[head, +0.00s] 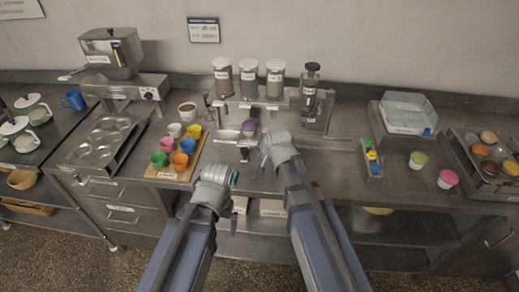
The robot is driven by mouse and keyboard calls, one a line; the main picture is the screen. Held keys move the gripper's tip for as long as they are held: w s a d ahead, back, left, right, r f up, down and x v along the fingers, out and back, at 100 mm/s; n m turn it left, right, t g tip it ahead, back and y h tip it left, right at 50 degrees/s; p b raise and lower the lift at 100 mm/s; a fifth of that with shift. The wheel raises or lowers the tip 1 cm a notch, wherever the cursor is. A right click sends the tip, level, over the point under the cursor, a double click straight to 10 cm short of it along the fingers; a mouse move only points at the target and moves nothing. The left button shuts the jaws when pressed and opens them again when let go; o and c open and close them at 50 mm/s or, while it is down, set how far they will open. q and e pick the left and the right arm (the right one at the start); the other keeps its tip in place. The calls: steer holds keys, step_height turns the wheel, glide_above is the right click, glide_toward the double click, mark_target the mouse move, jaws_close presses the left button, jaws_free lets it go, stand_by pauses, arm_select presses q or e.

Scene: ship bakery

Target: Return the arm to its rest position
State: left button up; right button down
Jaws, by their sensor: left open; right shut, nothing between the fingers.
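My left gripper (233,178) is in front of the counter's front edge, to the right of the wooden board of cups. It is open, with a small green patch at its fingers.
A wooden board (153,172) holds several coloured cups. A muffin tin (104,138) lies left of it. The dispenser stand (313,122) bears several jars.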

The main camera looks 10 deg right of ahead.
arm_select(q)
step_height(320, 180, up, 4)
steer(key=shift+d+f+p, duration=0.1)
steer(key=shift+p, duration=1.15)
arm_select(e)
steer(key=v, duration=0.4)
steer(key=shift+s+d+r, duration=0.15)
steer(key=shift+s+r, duration=0.05)
arm_select(q)
step_height(320, 180, down, 3)
steer(key=b, duration=0.2)
steer(key=shift+b, duration=0.35)
arm_select(e)
steer(key=s+a+f+n+g+h, duration=0.1)
steer(key=s+f+n+g, duration=0.1)
steer(key=s, duration=0.5)
steer(key=s+a+f+n+g, duration=0.2)
steer(key=s+n+g, duration=0.1)
steer(key=s+n, duration=0.2)
steer(key=s+a+f+n+g+h, duration=0.1)
steer(key=s+a+f+n+g, duration=0.1)
steer(key=s, duration=0.6)
steer(key=shift+s+f+n+h, duration=0.3)
steer(key=shift+s+f+n, duration=0.15)
steer(key=shift+n, duration=0.45)
